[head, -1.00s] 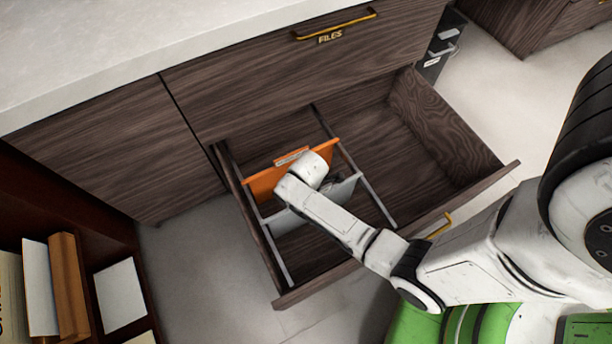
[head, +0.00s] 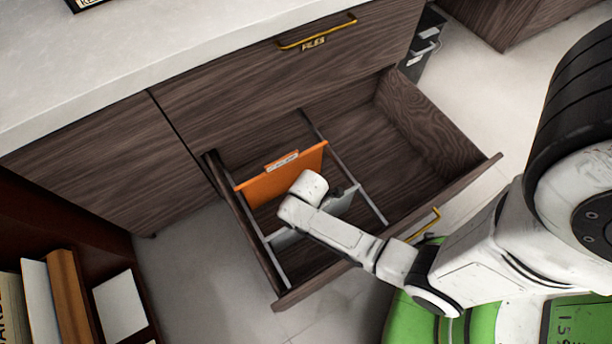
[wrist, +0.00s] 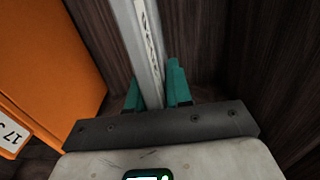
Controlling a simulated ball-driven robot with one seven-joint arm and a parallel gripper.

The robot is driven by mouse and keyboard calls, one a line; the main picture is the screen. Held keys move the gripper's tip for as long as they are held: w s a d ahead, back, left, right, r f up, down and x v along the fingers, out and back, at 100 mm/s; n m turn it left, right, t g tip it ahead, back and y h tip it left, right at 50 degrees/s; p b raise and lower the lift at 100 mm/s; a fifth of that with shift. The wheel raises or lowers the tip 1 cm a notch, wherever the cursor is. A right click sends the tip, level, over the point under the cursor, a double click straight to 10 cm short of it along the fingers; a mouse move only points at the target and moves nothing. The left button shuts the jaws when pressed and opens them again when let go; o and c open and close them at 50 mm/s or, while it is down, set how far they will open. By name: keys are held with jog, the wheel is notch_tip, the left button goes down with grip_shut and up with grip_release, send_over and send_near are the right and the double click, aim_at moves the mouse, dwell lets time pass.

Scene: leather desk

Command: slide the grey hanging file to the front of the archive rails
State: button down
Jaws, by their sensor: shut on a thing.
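The grey hanging file (head: 343,205) hangs across the two archive rails in the open drawer, in front of the orange file. A gap of bare rail lies between it and the drawer front. My arm's wrist covers its middle in the head view. In the wrist view its top edge (wrist: 148,45) runs between the teal fingers of my gripper (wrist: 155,90), which is shut on it. The left rail (head: 253,222) and right rail (head: 345,168) run from the back to the front of the drawer.
An orange file (head: 283,178) with a white label hangs behind the grey one, clear of it. The drawer front (head: 330,283) with a brass handle (head: 424,224) stands nearer me. The drawer's right part is empty. A bookcase (head: 100,250) stands at the left.

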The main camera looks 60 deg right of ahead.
jog(key=shift+s+a+p, duration=0.35)
jog(key=shift+s+a, duration=0.15)
jog(key=shift+s, duration=0.25)
jog(key=shift+s+a+p, duration=0.4)
jog(key=shift+s+a, duration=0.1)
jog(key=shift+s, duration=0.25)
jog(key=shift+s+a+p, duration=0.35)
jog(key=shift+s+a, duration=0.15)
jog(key=shift+s, duration=0.25)
jog(key=c, duration=1)
grip_release()
jog(key=shift+o, duration=0.2)
notch_tip(320, 180, up, 11)
jog(key=p, duration=0.4)
jog(key=shift+f, duration=0.1)
